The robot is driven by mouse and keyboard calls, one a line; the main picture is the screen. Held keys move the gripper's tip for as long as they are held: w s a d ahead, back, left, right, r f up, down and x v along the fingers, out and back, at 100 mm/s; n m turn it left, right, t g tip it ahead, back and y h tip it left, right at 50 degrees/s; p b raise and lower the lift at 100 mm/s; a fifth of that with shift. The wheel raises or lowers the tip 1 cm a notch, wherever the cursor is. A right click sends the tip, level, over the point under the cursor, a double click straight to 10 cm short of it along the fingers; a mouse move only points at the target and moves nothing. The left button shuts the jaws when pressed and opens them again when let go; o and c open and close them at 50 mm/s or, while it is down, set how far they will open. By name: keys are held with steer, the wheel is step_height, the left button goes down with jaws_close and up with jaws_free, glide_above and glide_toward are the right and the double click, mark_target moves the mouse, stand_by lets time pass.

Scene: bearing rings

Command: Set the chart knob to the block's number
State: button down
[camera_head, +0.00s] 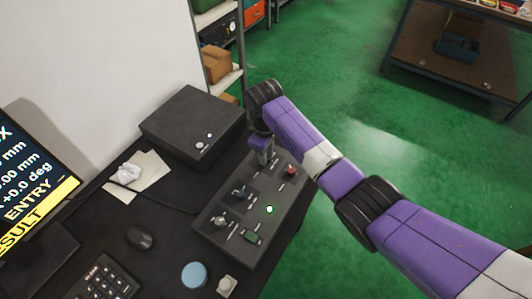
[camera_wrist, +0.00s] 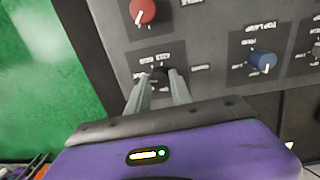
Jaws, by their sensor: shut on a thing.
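A dark control panel (camera_head: 262,240) with several knobs lies on the black desk. In the wrist view, the two pale fingers of my gripper (camera_wrist: 160,85) are closed around a small dark knob (camera_wrist: 159,74) on this panel. The fingers hide most of the knob and its pointer. The print around it is upside down and too small to read surely, so I cannot tell whether it is the chart knob. In the head view my gripper (camera_head: 263,160) reaches down at the panel's far end. No numbered block is recognisable.
A red knob (camera_wrist: 142,11) and a blue knob (camera_wrist: 262,61) sit near the fingers. A dark box (camera_head: 195,125) stands left of my gripper. A monitor (camera_head: 30,175), a mouse (camera_head: 139,239) and a blue round lid (camera_head: 194,275) are on the desk. Green floor is open at right.

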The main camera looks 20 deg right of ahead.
steer(key=c, duration=1.1)
jaws_free()
steer(key=shift+c, duration=0.2)
steer(key=shift+s+a+r, duration=0.1)
steer(key=shift+r, duration=3.85)
